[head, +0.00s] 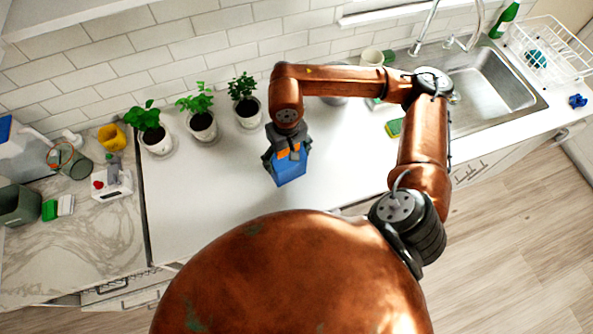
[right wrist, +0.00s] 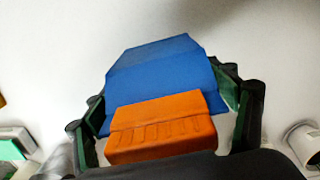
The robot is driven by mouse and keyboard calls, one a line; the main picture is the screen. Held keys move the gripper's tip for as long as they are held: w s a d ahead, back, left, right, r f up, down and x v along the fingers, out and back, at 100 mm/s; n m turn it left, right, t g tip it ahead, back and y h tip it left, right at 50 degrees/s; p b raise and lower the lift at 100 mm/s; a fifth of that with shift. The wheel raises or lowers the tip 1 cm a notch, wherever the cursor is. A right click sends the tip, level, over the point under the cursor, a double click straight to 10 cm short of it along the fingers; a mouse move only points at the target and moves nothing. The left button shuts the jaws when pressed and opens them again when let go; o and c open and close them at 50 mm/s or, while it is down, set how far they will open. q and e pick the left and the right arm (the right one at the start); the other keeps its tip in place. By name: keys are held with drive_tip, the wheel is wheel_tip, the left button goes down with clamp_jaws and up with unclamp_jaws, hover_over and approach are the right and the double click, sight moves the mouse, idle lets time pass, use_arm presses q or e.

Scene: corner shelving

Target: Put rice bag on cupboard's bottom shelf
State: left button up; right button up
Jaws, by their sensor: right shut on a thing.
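The rice bag appears as a blue packet (head: 291,170) with an orange part at its gripper end. My right gripper (head: 284,152) is shut on it, above the white counter. In the right wrist view the blue bag (right wrist: 165,75) sits between the two green-padded fingers, with the orange part (right wrist: 162,128) nearest the camera. The gap between bag and counter cannot be judged. My left gripper is not in view. No open cupboard shelf can be made out.
Several potted plants, one a middle plant (head: 200,118), line the wall behind the bag. A sink (head: 490,85) and dish rack (head: 548,55) are at the right. A marble counter (head: 95,235) with containers is at the left. The white counter (head: 225,190) is clear around the bag.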

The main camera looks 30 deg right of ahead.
drive_tip(key=s+d+r+m+p, duration=0.1)
drive_tip(key=s+d+r+p, duration=0.2)
drive_tip(key=s, duration=0.4)
drive_tip(key=s+d+r+m+p, duration=0.1)
drive_tip(key=s+r+p, duration=0.35)
drive_tip(key=s, duration=0.25)
use_arm(q)
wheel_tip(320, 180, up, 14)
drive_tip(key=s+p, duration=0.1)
drive_tip(key=p, duration=0.4)
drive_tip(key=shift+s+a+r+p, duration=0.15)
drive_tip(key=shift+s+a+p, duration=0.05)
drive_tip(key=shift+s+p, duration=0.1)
use_arm(e)
drive_tip(key=w+d+f, duration=0.3)
drive_tip(key=w+f, duration=0.3)
drive_tip(key=w+d+f, duration=0.3)
drive_tip(key=w+f, duration=0.3)
drive_tip(key=shift+w+d+f, duration=0.15)
drive_tip(key=shift+d+f, duration=0.1)
drive_tip(key=shift+f, duration=0.1)
